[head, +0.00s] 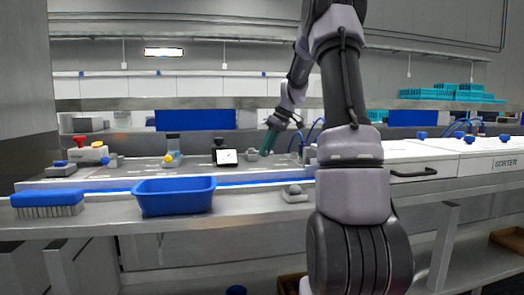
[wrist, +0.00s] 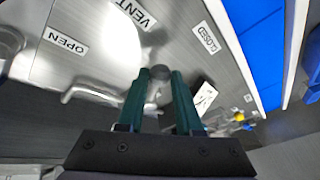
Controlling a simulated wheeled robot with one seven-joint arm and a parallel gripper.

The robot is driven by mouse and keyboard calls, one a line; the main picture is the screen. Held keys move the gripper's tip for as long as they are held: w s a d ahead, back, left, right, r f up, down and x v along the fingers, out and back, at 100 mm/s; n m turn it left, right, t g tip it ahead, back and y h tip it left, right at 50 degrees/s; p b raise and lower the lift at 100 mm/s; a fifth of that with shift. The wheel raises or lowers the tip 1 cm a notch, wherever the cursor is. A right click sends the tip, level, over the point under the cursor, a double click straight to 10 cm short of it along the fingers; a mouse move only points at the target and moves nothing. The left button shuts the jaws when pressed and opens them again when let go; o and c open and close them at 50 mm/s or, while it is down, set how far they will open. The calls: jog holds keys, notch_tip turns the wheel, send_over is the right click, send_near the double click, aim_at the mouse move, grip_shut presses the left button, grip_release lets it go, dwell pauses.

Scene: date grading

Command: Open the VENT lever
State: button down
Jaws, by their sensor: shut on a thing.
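My gripper (wrist: 160,76) has two teal fingers, and they are closed around a grey rounded piece (wrist: 159,70), which appears to be the grip of the VENT lever. The VENT label (wrist: 135,13) is on the metal panel above it in the wrist view. The OPEN label (wrist: 66,40) lies to the left and the CLOSED label (wrist: 207,38) to the right; the grip is between them. The lever's shaft and pivot are not clear. In the head view my gripper (head: 268,141) points down at the back of the bench, and the lever there is too small to make out.
A curved metal bar (wrist: 93,93) is left of my fingers in the wrist view. A white card (wrist: 204,97) is on the right. In the head view a blue bin (head: 174,196) and a blue brush (head: 48,203) are at the front left. The white sorter (head: 430,158) is on the right.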

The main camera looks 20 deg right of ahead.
jog(key=n, duration=0.1)
jog(key=w+d+n+g, duration=0.1)
jog(key=d+n, duration=0.1)
jog(key=shift+w+d+n+g+y, duration=0.1)
jog(key=shift+w+n+g+y, duration=0.2)
jog(key=shift+n, duration=0.1)
jog(key=shift+w+d+n+g, duration=0.3)
jog(key=shift+w+d+n, duration=0.1)
jog(key=shift+n, duration=0.5)
jog(key=w+n, duration=0.1)
jog(key=w+d+n+g, duration=0.1)
jog(key=n, duration=0.1)
jog(key=shift+w+d+n+g, duration=0.15)
jog(key=shift+w+n+g, duration=0.3)
jog(key=shift+n, duration=0.35)
jog(key=shift+w+d+n+g, duration=0.1)
jog(key=shift+w+n+g, duration=0.3)
jog(key=shift+n, duration=0.4)
jog(key=c, duration=0.6)
grip_release()
jog(key=v, duration=1)
jog(key=shift+r, duration=0.35)
